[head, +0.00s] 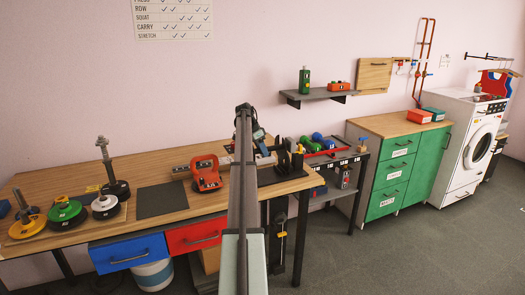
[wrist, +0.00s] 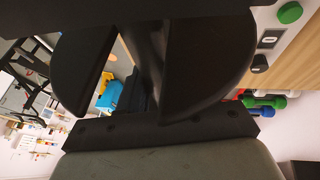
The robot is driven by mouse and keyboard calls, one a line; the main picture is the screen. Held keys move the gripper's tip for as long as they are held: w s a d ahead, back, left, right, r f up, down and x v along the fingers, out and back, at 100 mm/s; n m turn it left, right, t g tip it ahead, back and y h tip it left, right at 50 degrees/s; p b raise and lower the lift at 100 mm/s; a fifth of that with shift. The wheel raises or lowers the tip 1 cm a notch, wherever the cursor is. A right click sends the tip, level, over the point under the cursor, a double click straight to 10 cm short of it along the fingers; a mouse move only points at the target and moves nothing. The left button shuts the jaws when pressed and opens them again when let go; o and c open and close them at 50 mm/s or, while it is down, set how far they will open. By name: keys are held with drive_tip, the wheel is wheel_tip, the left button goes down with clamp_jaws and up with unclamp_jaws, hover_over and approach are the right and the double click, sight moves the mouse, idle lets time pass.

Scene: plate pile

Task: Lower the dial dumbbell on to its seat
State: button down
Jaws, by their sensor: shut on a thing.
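My arm runs up the middle of the head view and hides much of my gripper. A dark shape (head: 259,133) shows just right of the arm's top, above the bench; I take it to be part of my gripper and its load. In the wrist view, large black rounded plates (wrist: 207,60) fill the upper middle, close to the camera; I take them to be the dial dumbbell held by my gripper. The fingertips and the grip itself are hidden. A dark seat (head: 283,176) with upright black parts stands at the bench's right end, below and right of the dark shape.
The wooden bench (head: 155,215) carries weight plates on pegs at left, a dark mat (head: 161,200) and a red case (head: 206,172). A rack with coloured dumbbells (head: 318,140) stands right of the bench. A wall shelf (head: 318,97) hangs behind. Open floor lies at right.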

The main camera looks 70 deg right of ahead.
drive_tip(key=shift+f, duration=3.6)
idle(1.8)
drive_tip(key=c, duration=0.7)
unclamp_jaws()
drive_tip(key=shift+f, duration=0.1)
drive_tip(key=v, duration=1.4)
drive_tip(key=shift+s, duration=0.15)
